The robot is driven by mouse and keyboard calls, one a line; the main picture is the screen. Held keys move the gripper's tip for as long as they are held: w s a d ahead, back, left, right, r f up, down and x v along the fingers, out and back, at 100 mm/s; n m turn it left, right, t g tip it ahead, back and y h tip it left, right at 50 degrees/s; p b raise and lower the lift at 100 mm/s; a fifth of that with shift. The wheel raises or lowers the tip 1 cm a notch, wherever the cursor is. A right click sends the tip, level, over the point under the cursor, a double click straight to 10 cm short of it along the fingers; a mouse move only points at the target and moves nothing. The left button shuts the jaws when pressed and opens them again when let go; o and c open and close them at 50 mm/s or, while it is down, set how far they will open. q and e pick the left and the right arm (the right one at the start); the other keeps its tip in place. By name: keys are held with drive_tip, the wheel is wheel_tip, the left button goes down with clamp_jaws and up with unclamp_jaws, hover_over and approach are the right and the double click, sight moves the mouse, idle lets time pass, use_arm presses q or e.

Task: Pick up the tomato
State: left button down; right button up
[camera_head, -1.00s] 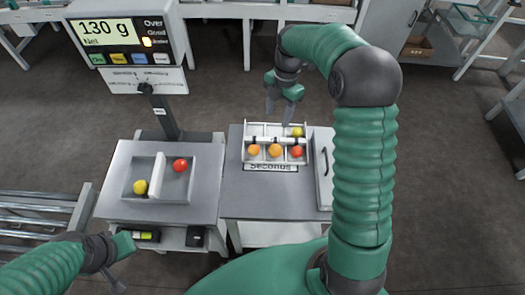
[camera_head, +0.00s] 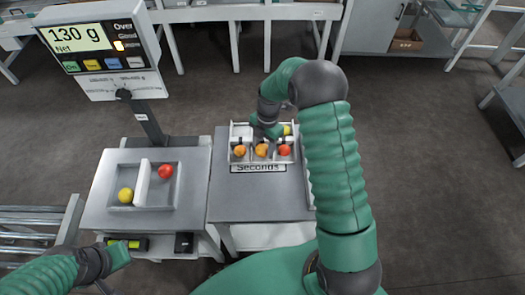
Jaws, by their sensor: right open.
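Several tomatoes are in view. A tray marked Seconds (camera_head: 233,131) holds an orange tomato (camera_head: 239,151), another orange tomato (camera_head: 262,150) and a red tomato (camera_head: 284,150) in its front row, and a yellow tomato (camera_head: 287,130) at back right. My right gripper (camera_head: 265,141) is open, low over the tray, by the middle orange tomato. Whether its fingers touch it I cannot tell; the hand hides part of the back row. A yellow tomato (camera_head: 125,195) and a red tomato (camera_head: 166,171) lie in the weighing pan (camera_head: 154,196). My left gripper (camera_head: 116,274) is at lower left, its jaw opening unclear.
The scale display (camera_head: 90,40) reads 130 g Net, with a lit lamp. A divider (camera_head: 143,184) splits the pan. My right forearm covers the right of the tray's table (camera_head: 232,205). A roller conveyor (camera_head: 30,225) lies at left. Dark floor is clear at right.

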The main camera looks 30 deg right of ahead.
drive_tip(key=shift+d, duration=0.15)
drive_tip(key=shift+r, duration=0.1)
drive_tip(key=shift+c, duration=0.5)
drive_tip(key=shift+s+a+r, duration=0.1)
drive_tip(key=shift+a+r, duration=0.05)
drive_tip(key=shift+a, duration=0.3)
drive_tip(key=c, duration=0.4)
drive_tip(key=shift+a+r, duration=0.1)
drive_tip(key=shift+c, duration=0.3)
